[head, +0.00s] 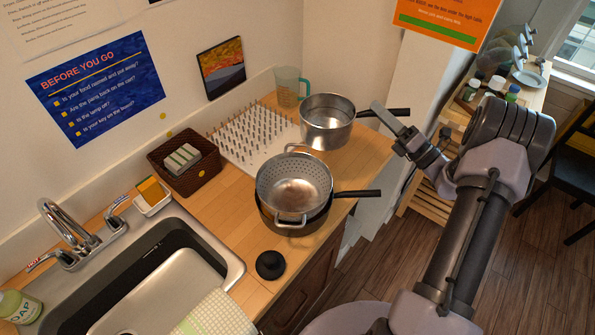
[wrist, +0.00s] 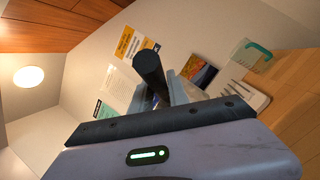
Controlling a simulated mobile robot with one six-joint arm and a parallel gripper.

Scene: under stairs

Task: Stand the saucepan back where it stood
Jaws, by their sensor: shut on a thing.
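The steel saucepan (head: 327,125) is at the back right of the wooden counter, upright and empty, with its black handle pointing right. My gripper (head: 388,117) is shut on that handle. In the wrist view the black handle (wrist: 148,70) sticks up between the jaws, and the pan's bowl is out of sight. I cannot tell whether the saucepan's base touches the counter. In front of it stands a dark pan (head: 355,193) with a steel colander (head: 293,180) sitting in it, its handle also pointing right.
A white pegboard (head: 245,140) lies left of the saucepan, and a clear jug (head: 289,88) stands behind it. A brown basket (head: 197,182), a sink (head: 150,285) and a black knob-like thing (head: 270,264) are further left and forward. The counter's right edge is close to the saucepan.

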